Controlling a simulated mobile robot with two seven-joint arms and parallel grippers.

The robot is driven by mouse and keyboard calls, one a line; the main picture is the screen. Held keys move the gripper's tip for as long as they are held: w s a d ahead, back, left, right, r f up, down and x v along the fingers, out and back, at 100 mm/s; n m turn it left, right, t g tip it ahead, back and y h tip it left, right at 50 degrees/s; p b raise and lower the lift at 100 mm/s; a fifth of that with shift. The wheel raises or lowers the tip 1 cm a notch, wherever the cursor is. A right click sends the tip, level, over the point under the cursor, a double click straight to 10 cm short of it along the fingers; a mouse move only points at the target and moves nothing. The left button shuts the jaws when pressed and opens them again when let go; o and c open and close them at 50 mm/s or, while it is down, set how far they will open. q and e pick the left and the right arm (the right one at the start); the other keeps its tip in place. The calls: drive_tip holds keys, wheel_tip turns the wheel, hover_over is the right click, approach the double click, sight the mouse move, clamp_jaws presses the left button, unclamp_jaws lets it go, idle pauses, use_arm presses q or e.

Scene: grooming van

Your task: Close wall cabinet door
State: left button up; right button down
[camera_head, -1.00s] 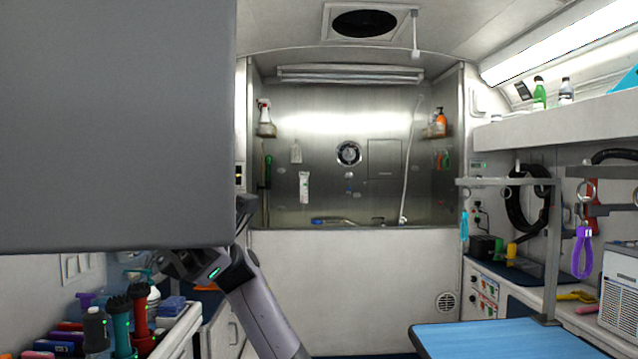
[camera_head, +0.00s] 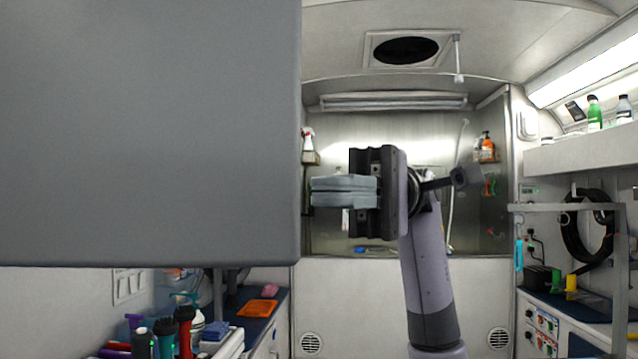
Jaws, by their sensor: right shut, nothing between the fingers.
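A large flat grey panel (camera_head: 150,130), which looks like the wall cabinet door, fills the upper left of the head view close to me. Its right edge and bottom edge show; its hinge side and the cabinet behind it are hidden or out of frame. My right gripper (camera_head: 318,191) is raised in the middle of the view, just right of the panel's right edge. Its fingers are shut together, empty, and point left toward that edge. A small gap shows between the fingertips and the panel in the picture. My left gripper is not in view.
Below the panel, a counter holds grooming tools, including a red-handled tool (camera_head: 185,330) and an orange tray (camera_head: 257,307). A steel tub wall stands behind my arm. On the right are a shelf (camera_head: 590,148) with bottles and a metal rail (camera_head: 560,207).

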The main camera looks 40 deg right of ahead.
drive_tip(key=s+a, duration=0.4)
drive_tip(key=a, duration=0.2)
drive_tip(key=shift+a+p, duration=0.25)
drive_tip(key=shift+p, duration=0.15)
